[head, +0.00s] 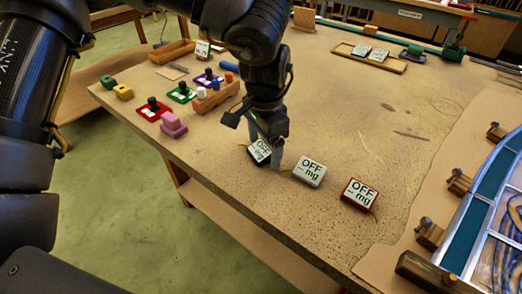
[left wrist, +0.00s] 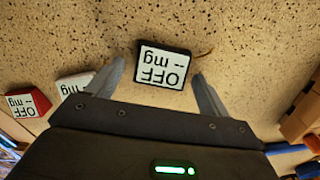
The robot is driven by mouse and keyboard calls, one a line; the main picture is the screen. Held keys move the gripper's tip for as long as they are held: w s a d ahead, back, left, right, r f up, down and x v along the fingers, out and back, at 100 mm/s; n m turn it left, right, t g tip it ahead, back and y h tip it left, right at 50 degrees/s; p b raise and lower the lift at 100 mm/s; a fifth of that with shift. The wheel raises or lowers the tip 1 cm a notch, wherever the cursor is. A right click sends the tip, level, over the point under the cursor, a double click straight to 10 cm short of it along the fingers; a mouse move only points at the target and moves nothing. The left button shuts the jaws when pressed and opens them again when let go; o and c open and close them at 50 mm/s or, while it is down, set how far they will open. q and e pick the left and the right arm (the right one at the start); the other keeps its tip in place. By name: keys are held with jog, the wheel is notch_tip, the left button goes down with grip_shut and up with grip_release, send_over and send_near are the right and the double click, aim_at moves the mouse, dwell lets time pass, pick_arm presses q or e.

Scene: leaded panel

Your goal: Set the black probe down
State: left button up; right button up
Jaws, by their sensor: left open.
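The black probe (left wrist: 163,67) is a small dark box with a white face reading "OFF -- mg" and a thin lead at one side. It appears to lie face up on the speckled table. In the head view the probe (head: 259,151) is partly hidden by my left gripper (head: 266,153). The left gripper (left wrist: 158,72) is open, one finger on either side of the probe. A gap shows at the left finger in the wrist view; the right fingertip is very near the probe, and I cannot tell if it touches. My right gripper is not in view.
A white box (head: 309,171) and a red box (head: 359,194), both reading "OFF -- mg", lie to the right. Coloured blocks and a wooden holder (head: 217,96) stand left. The leaded panel (head: 480,230) is at far right. The table's middle is clear.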

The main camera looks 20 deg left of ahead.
pick_arm(q)
jog(key=c, duration=1.2)
jog(key=shift+o, duration=0.2)
jog(key=shift+r, duration=0.15)
